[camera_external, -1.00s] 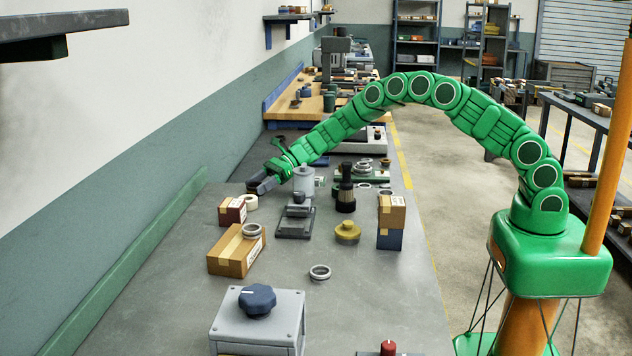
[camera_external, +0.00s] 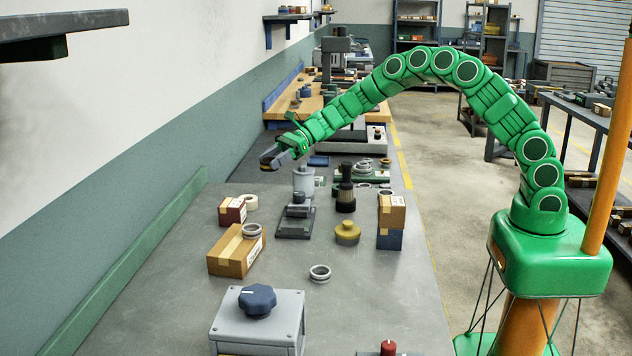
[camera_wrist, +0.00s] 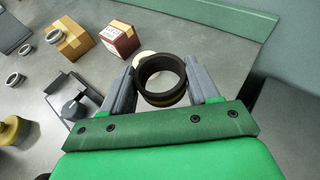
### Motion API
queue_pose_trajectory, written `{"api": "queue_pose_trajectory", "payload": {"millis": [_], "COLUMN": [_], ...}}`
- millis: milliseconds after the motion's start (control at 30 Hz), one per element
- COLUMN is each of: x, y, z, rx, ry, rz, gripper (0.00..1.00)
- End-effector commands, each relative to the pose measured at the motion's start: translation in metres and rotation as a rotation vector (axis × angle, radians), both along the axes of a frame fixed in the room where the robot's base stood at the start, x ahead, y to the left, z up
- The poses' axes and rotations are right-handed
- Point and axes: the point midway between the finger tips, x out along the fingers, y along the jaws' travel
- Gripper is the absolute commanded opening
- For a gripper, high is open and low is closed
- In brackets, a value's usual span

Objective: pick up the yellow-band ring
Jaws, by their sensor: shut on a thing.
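A dark ring (camera_wrist: 143,82) with a thin yellowish band low on its side sits between the two grey fingers of my gripper (camera_wrist: 160,88) in the wrist view. The fingers press on it from left and right. In the external view my gripper (camera_external: 277,157) is above the far left part of the grey bench, shut on the dark ring (camera_external: 268,163), which is small and partly hidden there. The ring is held clear of the bench top.
A white tape roll (camera_external: 251,203) lies beside a dark red box (camera_external: 232,211). A grey canister (camera_external: 303,181) stands near my gripper.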

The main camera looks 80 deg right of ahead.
Motion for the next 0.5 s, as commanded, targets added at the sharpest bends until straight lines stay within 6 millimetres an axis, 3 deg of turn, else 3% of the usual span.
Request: {"api": "queue_pose_trajectory", "payload": {"millis": [500], "x": [-0.064], "y": [0.009], "z": [0.031], "rx": [0.002], "ry": [-0.003], "rz": [-0.001], "gripper": [0.23]}}
